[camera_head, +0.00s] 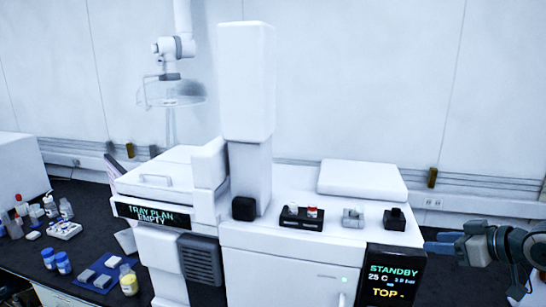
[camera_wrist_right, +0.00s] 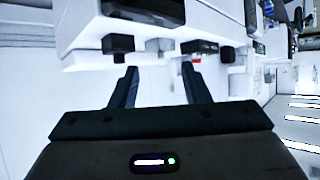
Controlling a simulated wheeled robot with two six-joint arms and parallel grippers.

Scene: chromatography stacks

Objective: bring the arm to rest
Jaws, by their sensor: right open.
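My right gripper (camera_head: 437,244) reaches in from the right edge in the head view, just right of the white instrument with the lit display. In the right wrist view, its two dark fingers (camera_wrist_right: 159,72) stand apart with nothing between them. The gripper is open and empty. My left gripper and arm are not in view.
The white instrument (camera_head: 290,255) carries a black rack with red and white caps (camera_head: 301,217), a grey-white block (camera_head: 353,217) and a black block (camera_head: 395,219). Its display (camera_head: 392,281) reads STANDBY. Bottles (camera_head: 63,263) and blue trays (camera_head: 103,272) crowd the bench at left.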

